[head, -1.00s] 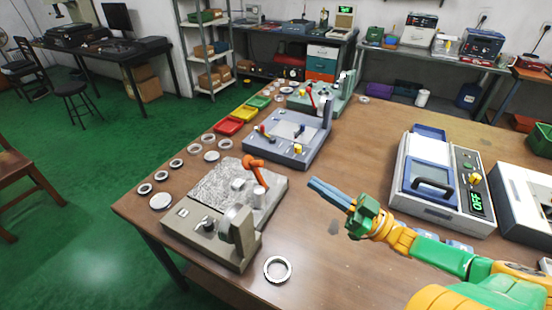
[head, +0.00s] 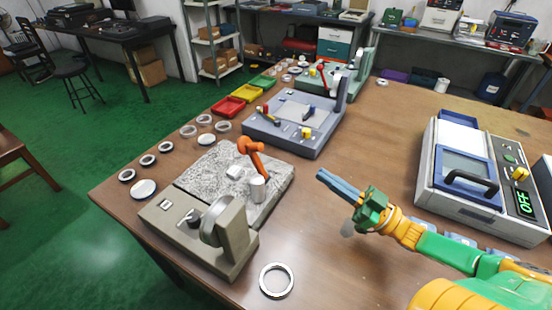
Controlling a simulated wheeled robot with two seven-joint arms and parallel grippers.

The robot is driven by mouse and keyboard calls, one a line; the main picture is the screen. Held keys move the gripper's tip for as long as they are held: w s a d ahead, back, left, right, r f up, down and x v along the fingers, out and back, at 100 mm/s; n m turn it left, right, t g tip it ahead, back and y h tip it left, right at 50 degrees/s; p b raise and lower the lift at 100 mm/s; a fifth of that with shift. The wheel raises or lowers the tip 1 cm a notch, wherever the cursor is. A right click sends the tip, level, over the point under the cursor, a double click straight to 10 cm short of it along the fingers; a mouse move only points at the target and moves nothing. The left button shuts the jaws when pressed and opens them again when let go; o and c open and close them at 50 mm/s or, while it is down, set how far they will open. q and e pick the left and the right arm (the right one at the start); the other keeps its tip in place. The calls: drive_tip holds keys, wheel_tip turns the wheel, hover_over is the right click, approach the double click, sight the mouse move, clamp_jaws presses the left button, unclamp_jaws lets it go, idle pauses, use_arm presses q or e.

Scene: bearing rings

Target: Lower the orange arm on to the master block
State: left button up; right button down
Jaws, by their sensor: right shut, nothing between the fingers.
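The orange arm (head: 254,157) stands raised and tilted on the grey gauge fixture with a speckled top plate (head: 205,168), left of centre in the head view. Its thick orange head is at the upper end. A small pale block (head: 236,172) and a silver cylinder (head: 258,189) stand on the plate close to the arm; I cannot tell for sure which is the master block. My right gripper (head: 321,176) is shut and empty, its blue fingers pointing left towards the fixture. It is to the right of the orange arm and clear of it. My left gripper is out of view.
A loose metal ring (head: 263,281) lies in front of the fixture. Several rings lie along the left table edge. A blue-grey fixture (head: 275,133) stands behind, beside red (head: 228,107) and yellow trays. A white machine (head: 455,211) stands at right. Bare table lies between it and the fixtures.

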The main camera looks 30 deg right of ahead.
sight(259, 161)
drive_tip(key=shift+r, duration=0.1)
drive_tip(key=f+x, duration=0.2)
drive_tip(key=x, duration=1.1)
drive_tip(key=shift+w+a+f, duration=0.3)
drive_tip(key=shift+f, duration=0.05)
